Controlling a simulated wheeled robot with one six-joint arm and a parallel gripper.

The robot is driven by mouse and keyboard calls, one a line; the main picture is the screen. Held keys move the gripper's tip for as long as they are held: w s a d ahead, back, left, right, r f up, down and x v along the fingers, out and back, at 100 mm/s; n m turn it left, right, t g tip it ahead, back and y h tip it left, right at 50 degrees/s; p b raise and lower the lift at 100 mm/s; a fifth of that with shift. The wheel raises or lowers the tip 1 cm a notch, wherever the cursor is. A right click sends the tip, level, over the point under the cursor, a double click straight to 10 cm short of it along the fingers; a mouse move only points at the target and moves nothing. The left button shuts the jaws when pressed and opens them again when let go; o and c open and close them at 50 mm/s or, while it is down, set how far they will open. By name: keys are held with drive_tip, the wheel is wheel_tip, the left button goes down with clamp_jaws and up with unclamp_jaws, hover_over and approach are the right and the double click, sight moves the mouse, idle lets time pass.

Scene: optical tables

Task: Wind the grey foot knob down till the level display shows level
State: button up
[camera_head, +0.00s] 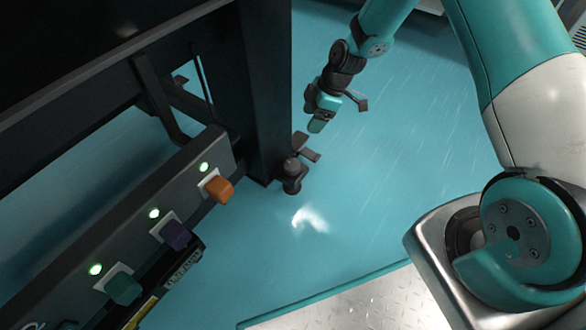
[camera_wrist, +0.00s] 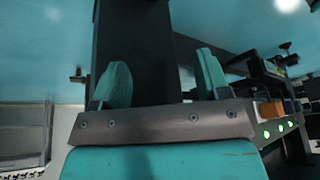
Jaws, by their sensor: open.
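A dark grey foot knob (camera_head: 291,178) stands on the floor beside the base of the black table leg (camera_head: 263,90), with small flat plates behind it. My gripper (camera_head: 319,116) is above the knob and slightly right of it, apart from it. In the wrist view, my gripper (camera_wrist: 163,80) is open, with its two teal fingers apart and nothing between them. The dark leg (camera_wrist: 135,50) fills the space beyond the fingers. I cannot make out a level display reading in either view.
A panel (camera_head: 130,215) on the table's side carries orange (camera_head: 219,189), purple (camera_head: 177,234) and green (camera_head: 124,288) knobs, each with a lit green lamp. A dark brace (camera_head: 158,100) sits behind the leg. The teal floor (camera_head: 390,160) right of the leg is clear.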

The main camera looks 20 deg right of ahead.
approach(292, 164)
drive_tip(key=shift+n, duration=0.4)
drive_tip(key=b+x, duration=0.9)
drive_tip(key=shift+a+f, duration=0.15)
drive_tip(key=shift+f, duration=0.15)
drive_tip(key=c, duration=0.6)
